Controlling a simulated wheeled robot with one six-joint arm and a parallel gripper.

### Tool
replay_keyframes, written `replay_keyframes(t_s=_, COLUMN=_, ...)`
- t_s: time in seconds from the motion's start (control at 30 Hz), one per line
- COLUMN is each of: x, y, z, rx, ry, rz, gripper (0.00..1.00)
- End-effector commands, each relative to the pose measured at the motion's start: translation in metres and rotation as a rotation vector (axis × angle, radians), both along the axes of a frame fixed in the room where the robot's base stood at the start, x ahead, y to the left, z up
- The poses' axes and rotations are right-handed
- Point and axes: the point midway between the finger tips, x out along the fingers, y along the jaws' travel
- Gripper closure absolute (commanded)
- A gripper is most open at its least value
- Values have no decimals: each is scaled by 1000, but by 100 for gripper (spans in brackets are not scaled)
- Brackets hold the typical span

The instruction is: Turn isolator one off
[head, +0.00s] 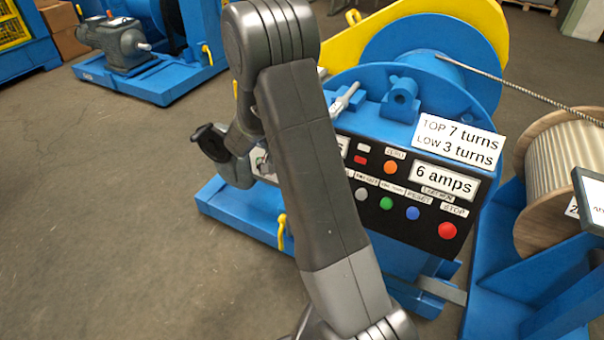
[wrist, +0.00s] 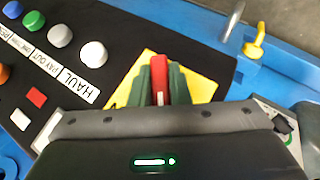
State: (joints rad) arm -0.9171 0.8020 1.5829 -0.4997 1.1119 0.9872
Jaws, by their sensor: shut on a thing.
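In the wrist view a red switch handle (wrist: 158,82) stands over a yellow plate (wrist: 203,88) on the black control panel (wrist: 112,55). My gripper (wrist: 160,74) is shut on the handle, with one green fingertip on each side. The handle runs nearly up and down in the picture. No number on this isolator can be read. In the head view my arm hides the fingertips, the handle and the yellow plate; the panel (head: 403,226) shows to the right of the arm.
Beside the handle are a white button (wrist: 93,54) marked HAUL and several coloured buttons. A yellow-ended lever (wrist: 257,43) stands near the panel's edge. The floor at left is clear.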

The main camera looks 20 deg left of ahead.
Motion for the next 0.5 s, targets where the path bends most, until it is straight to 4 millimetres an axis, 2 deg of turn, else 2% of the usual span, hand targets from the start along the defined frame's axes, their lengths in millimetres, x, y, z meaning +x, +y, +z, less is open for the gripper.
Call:
replay_keyframes(t_s=0.2, x=0, y=0, z=0, rx=-107, ry=9, rz=54, gripper=100)
replay_keyframes(t_s=0.5, x=0, y=0, z=0, rx=-175, ry=14, rz=87, gripper=100)
